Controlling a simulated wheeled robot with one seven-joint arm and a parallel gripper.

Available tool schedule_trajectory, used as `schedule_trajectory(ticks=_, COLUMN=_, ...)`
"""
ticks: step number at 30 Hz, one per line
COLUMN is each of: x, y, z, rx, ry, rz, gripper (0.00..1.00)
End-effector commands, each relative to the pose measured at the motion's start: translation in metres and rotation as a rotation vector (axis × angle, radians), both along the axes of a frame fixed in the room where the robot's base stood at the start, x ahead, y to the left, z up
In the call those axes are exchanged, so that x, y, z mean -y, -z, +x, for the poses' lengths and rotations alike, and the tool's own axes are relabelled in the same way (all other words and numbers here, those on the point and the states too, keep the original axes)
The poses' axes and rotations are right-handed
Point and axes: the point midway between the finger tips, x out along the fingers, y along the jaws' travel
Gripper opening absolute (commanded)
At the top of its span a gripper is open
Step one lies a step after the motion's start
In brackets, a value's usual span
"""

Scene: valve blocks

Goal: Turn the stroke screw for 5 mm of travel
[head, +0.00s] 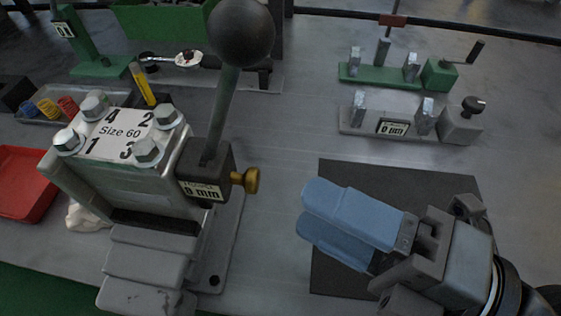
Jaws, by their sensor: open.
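A brass stroke screw (247,180) sticks out to the right from the dark lever housing (209,170) of the large valve block (135,180). A label on the housing (201,191) reads "0 mm"; its upper line is too small to read. My gripper (304,213) has blue fingers and comes in from the lower right. Its fingertips point left towards the screw and are apart from it. It is open, with the two fingers seen nearly one over the other, and nothing shows between them.
A tall lever with a black ball (241,30) rises from the housing. The block's "Size 60" plate (120,133) has several numbered bolts. A dark mat (335,285) lies under my gripper. Smaller fixtures (380,122) stand at the back right; a red tray (25,183) is at left.

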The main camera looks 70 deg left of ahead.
Motion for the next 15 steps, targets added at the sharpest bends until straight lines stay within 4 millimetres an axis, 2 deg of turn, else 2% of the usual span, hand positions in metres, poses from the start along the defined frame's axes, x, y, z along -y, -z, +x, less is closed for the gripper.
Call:
schedule_trajectory(ticks=9, x=-0.037, y=-0.002, z=-0.032, rx=-0.002, ry=-0.003, rz=-0.001, gripper=0.52)
schedule_trajectory(ticks=15, x=-0.048, y=-0.001, z=-0.041, rx=-0.002, ry=0.0, rz=-0.001, gripper=0.52)
